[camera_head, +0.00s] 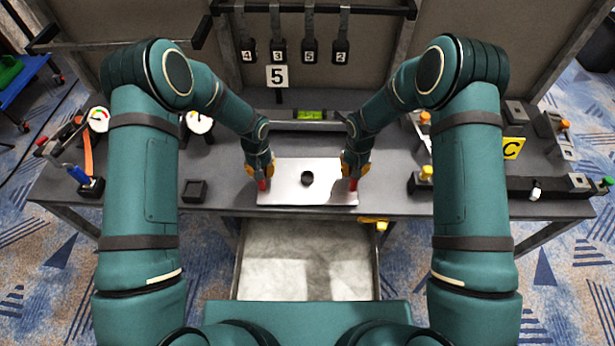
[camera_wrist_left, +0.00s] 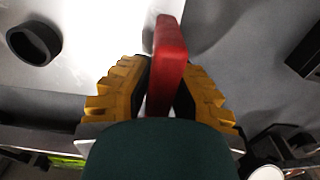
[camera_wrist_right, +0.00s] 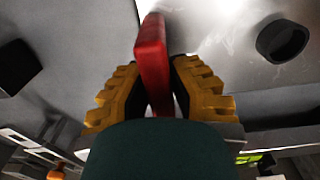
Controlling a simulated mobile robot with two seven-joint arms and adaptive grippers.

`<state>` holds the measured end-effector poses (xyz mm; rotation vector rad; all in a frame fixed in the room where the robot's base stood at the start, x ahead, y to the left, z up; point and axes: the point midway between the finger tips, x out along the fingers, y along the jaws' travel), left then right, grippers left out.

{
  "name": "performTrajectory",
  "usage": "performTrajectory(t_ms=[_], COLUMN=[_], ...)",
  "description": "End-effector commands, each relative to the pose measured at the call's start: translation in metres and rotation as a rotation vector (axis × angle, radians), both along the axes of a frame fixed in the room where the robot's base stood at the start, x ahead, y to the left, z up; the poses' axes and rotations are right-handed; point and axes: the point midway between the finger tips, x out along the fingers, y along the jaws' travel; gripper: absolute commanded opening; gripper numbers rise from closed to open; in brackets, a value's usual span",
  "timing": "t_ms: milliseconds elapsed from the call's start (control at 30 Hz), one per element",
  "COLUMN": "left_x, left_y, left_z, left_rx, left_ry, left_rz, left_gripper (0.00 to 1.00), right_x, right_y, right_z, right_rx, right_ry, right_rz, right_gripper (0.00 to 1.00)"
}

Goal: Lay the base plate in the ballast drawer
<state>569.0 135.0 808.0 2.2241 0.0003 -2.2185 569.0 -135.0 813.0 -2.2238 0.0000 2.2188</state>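The base plate (camera_head: 307,195) is a pale metal sheet with a black ring (camera_head: 307,178) at its middle and a red handle at each end. It lies flat on or just over the dark table's front edge; I cannot tell whether it touches. My left gripper (camera_head: 263,172) has its yellow fingers on both sides of the left red handle (camera_wrist_left: 168,55). My right gripper (camera_head: 354,171) has its fingers on both sides of the right red handle (camera_wrist_right: 153,55). The ballast drawer (camera_head: 306,262) is pulled out below the table in front, pale and empty inside.
A spirit level (camera_head: 311,115) lies behind the plate. A small black tray (camera_head: 195,191) stands to the left. A yellow object (camera_head: 374,223) sits at the drawer's right rear. Gauges, a yellow C sign (camera_head: 513,148) and fittings stand at the table's sides. Numbered tags hang behind.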

Motion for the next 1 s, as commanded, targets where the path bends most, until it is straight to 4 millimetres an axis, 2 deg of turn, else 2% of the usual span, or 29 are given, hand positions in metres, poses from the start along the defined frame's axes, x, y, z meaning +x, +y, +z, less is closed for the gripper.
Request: performTrajectory(t_ms=[467, 1000], left_x=[-0.001, 0.0], left_y=[0.0, 0.0], left_z=[0.003, 0.043], left_rx=[0.0, 0.0], left_ry=[0.002, 0.0], left_rz=[0.0, 0.0], left_gripper=[0.0, 0.0], right_x=[-0.001, 0.0], right_y=[0.0, 0.0], right_z=[0.003, 0.043], right_rx=[0.0, 0.0], right_ry=[0.002, 0.0], right_rz=[0.0, 0.0], right_gripper=[0.0, 0.0])
